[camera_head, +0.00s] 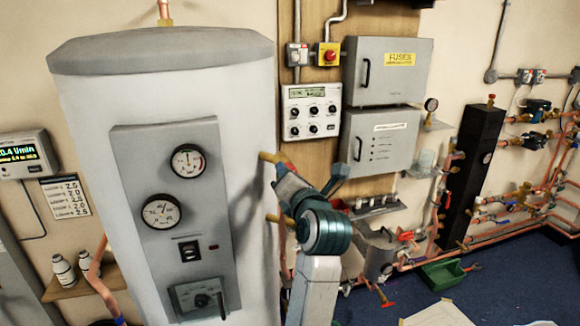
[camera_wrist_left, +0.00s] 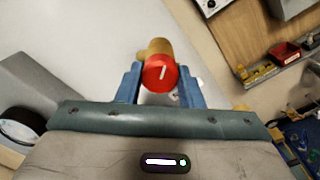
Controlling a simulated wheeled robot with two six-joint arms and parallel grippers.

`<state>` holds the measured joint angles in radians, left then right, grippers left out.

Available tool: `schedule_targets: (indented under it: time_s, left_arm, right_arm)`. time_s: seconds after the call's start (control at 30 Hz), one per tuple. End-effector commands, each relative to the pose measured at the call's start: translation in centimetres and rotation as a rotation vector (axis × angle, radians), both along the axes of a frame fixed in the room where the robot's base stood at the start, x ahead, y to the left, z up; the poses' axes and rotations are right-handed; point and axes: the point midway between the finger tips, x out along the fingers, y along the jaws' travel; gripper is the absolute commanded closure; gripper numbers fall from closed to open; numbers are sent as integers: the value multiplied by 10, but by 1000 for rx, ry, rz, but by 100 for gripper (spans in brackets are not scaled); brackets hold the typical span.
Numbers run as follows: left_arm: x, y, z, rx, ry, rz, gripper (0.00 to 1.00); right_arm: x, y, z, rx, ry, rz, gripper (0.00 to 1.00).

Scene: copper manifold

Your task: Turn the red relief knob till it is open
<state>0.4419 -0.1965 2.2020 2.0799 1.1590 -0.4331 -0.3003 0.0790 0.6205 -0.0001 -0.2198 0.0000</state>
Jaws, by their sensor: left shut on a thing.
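The red relief knob (camera_wrist_left: 161,77) shows in the left wrist view on the end of a brass fitting (camera_wrist_left: 158,46). A short white line on its face runs nearly upright, leaning slightly right. My left gripper (camera_wrist_left: 159,70) has one blue finger on each side of the knob and is shut on it. In the head view my left gripper (camera_head: 283,172) is at the right side of the white cylinder (camera_head: 255,110), by a brass stub (camera_head: 267,157). The knob is hidden there behind the gripper. My right gripper is not in view.
A grey gauge panel (camera_head: 130,160) is on the cylinder's front. A second brass stub (camera_head: 278,219) sticks out below my gripper. Grey fuse boxes (camera_head: 390,72) and a control box (camera_head: 311,110) hang on the wall behind. A green tray (camera_head: 441,275) lies on the floor.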

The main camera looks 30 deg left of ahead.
Motion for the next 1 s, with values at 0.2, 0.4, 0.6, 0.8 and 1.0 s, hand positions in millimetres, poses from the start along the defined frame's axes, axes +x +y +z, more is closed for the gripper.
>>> schedule_targets:
  time_s: [0.2,0.4,0.6,0.8,1.0]
  left_arm:
    - [0,0,2,52,58,0,89]
    - [0,0,1,71,79,0,89]
    - [0,0,1,74,82,0,89]
    - [0,0,1,73,81,0,62]
    - [0,0,0,72,82,0,44]
  right_arm:
    - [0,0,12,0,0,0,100]
    - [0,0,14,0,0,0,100]
    - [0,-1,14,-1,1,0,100]
    - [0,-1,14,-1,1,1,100]
    - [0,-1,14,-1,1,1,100]
